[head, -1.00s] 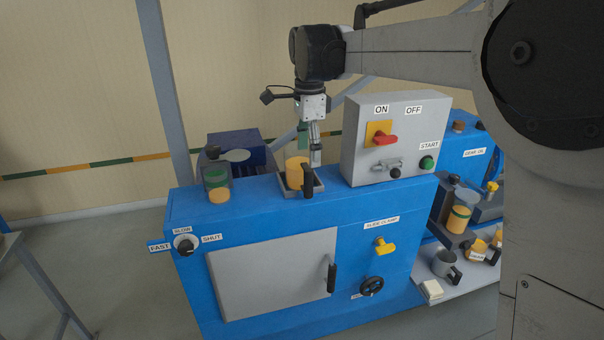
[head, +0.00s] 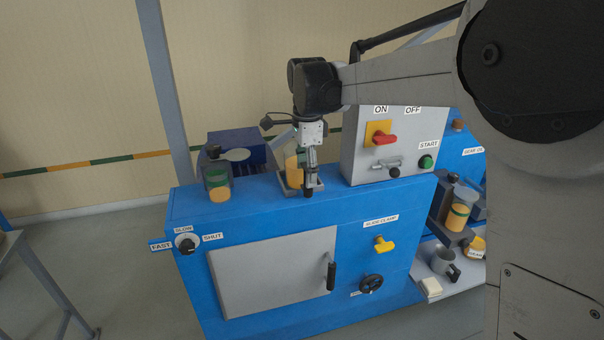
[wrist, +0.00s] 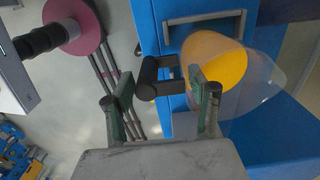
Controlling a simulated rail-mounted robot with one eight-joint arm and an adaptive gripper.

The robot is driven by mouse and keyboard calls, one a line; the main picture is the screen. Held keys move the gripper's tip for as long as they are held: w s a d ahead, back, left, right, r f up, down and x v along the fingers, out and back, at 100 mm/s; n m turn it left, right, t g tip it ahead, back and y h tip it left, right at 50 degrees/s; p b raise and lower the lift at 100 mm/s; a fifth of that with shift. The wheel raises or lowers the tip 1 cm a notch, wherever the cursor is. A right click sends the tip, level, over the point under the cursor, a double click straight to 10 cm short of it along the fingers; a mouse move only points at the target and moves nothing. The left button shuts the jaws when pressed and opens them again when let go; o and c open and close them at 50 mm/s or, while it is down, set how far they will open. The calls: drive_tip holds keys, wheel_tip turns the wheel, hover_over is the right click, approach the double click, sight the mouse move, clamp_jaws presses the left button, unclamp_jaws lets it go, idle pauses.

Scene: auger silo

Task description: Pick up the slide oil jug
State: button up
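A jug (head: 292,168) with orange-yellow contents stands in a small grey tray (head: 283,189) on top of the blue machine. Its label does not show. In the wrist view the jug (wrist: 214,62) is on the right, with clear walls around the yellow, and its black handle (wrist: 149,80) points left. My gripper (wrist: 161,92) is open, with one finger on each side of the handle. I cannot tell whether either finger touches it. In the head view my gripper (head: 310,184) is at the handle and hides part of the jug.
A grey control box (head: 360,150) with a red switch and green button stands just right of my gripper. An orange and green container (head: 217,185) is to the left.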

clamp_jaws()
drive_tip(key=shift+r, duration=0.2)
